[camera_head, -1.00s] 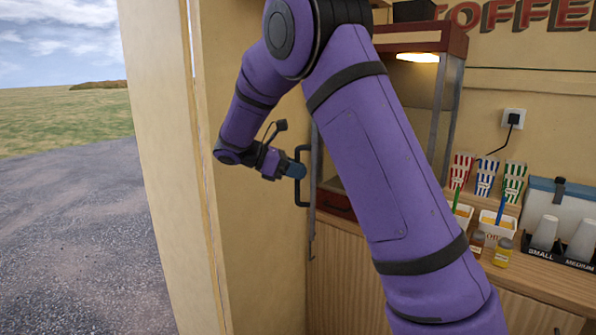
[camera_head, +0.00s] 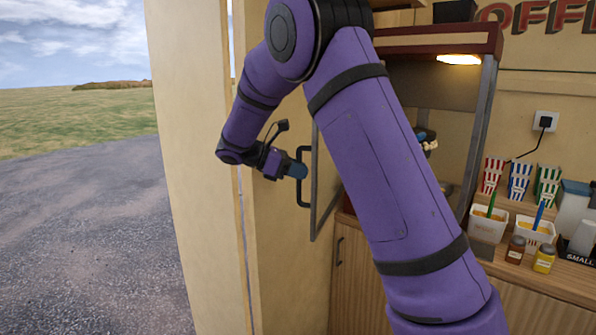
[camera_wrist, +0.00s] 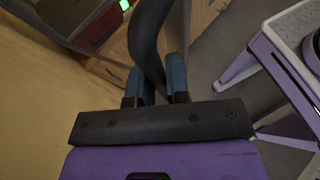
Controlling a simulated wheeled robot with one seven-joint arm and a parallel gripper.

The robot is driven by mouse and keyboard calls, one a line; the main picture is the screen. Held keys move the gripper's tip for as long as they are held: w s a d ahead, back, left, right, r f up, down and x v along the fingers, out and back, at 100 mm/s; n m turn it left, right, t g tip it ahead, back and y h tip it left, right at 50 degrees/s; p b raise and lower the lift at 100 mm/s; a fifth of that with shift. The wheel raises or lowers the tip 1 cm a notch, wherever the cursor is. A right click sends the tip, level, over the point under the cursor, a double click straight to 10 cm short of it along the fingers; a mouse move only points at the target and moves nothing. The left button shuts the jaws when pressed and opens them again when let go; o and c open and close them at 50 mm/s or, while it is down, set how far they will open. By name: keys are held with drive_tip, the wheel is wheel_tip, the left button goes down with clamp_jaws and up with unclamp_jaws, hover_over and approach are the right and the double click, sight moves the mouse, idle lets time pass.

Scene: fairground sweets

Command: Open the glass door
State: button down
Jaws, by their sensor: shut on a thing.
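The glass door (camera_head: 316,190) belongs to the popcorn machine (camera_head: 432,42) with the dark red top. Its metal-edged frame stands swung out from the cabinet, towards the left wall. A black bar handle (camera_head: 302,178) is on the door. My gripper (camera_head: 297,170) is shut on this handle. In the wrist view the dark handle (camera_wrist: 148,42) passes between the two blue fingers of my gripper (camera_wrist: 157,84). My own arm hides much of the door and the cabinet's opening.
The yellowish wall (camera_head: 275,240) stands close to my gripper on the left. Striped popcorn boxes (camera_head: 520,180), white tubs (camera_head: 488,224) and small jars (camera_head: 543,258) stand on the wooden counter to the right. A wooden cupboard (camera_head: 350,275) is below the machine.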

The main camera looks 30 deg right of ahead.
drive_tip(key=shift+d, duration=0.1)
drive_tip(key=c, duration=1.1)
unclamp_jaws()
drive_tip(key=v, duration=1)
drive_tip(key=shift+w+a+r, duration=0.1)
drive_tip(key=shift+w+a, duration=0.1)
drive_tip(key=shift+a, duration=0.1)
